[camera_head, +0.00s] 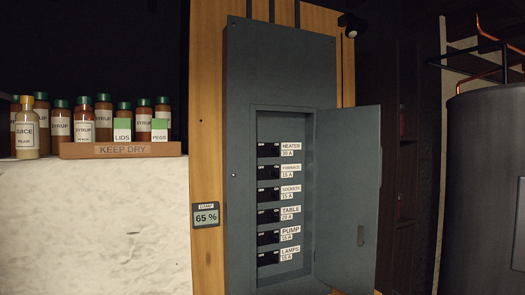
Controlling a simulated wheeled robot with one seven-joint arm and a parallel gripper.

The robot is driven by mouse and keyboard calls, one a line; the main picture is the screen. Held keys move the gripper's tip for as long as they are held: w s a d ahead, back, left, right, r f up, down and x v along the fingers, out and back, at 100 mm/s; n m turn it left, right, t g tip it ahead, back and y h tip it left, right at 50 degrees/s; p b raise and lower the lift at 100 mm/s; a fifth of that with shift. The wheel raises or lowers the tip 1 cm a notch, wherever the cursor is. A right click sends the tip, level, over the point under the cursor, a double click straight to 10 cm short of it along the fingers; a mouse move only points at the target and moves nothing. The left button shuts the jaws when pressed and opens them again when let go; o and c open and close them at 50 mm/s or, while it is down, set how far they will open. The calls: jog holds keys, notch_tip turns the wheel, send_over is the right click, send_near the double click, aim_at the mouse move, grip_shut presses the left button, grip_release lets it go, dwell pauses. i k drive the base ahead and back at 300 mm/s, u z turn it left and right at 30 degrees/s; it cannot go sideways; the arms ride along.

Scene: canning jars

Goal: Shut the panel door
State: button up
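The panel door (346,200) is a flat dark grey sheet, hinged at the right side of the opening in a tall grey electrical panel (239,130). It stands open, swung out to the right. Inside the opening, several black breaker switches (268,194) stand in a column, with labels such as heater, furnace, sockets, table, pump and lamps. My gripper is not in view.
A wooden board carries the panel, with a damp display (206,215) reading 65 % at its left. Syrup bottles (84,119) and a "KEEP DRY" wooden tray (120,150) stand on a pale ledge (95,220) at left. A large dark tank (485,190) stands at right.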

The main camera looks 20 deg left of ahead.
aim_at(349, 149)
jog(key=u, duration=0.7)
jog(key=i, duration=1)
jog(key=u, duration=0.5)
jog(key=k, duration=1.25)
jog(key=z, duration=0.4)
jog(key=i, duration=0.85)
jog(key=z, duration=0.7)
